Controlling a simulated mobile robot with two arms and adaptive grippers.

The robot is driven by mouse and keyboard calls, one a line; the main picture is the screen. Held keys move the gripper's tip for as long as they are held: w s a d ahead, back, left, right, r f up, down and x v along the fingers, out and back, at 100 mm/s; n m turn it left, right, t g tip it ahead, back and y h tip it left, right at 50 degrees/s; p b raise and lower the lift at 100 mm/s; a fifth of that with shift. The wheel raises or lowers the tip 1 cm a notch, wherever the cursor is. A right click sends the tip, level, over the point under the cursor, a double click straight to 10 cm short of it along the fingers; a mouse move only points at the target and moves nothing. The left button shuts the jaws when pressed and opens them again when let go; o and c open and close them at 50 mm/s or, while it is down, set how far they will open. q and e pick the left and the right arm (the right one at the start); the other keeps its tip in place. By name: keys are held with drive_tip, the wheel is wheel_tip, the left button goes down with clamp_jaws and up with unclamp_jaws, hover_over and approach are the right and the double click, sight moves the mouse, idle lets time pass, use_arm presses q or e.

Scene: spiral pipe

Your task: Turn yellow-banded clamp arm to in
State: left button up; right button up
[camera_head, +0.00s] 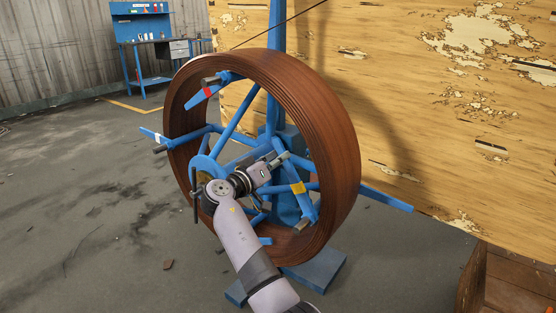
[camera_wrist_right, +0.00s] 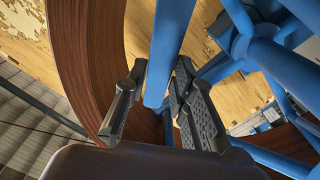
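The yellow-banded clamp arm (camera_head: 306,204) is a blue bar on the right side of the blue wheel frame, inside the brown coil (camera_head: 338,130). Its yellow band (camera_head: 298,188) faces me. My right gripper (camera_head: 277,160) reaches into the coil's opening, just above and left of the band. In the right wrist view my right gripper (camera_wrist_right: 150,105) is open, with one finger on each side of a blue bar (camera_wrist_right: 168,50). I cannot tell whether the fingers touch it. No yellow band shows in that view. My left gripper is not in view.
Other clamp arms carry a red band (camera_head: 208,92) and a white band (camera_head: 157,138). Blue spokes crowd the gripper. A wooden panel (camera_head: 430,90) stands close behind the coil. A blue workbench (camera_head: 150,45) stands far back left; the floor at left is mostly clear.

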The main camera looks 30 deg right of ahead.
drive_tip(key=shift+o, duration=1.3)
drive_tip(key=shift+w, duration=0.15)
drive_tip(key=shift+o, duration=1)
drive_tip(key=shift+a, duration=0.1)
drive_tip(key=v, duration=1.2)
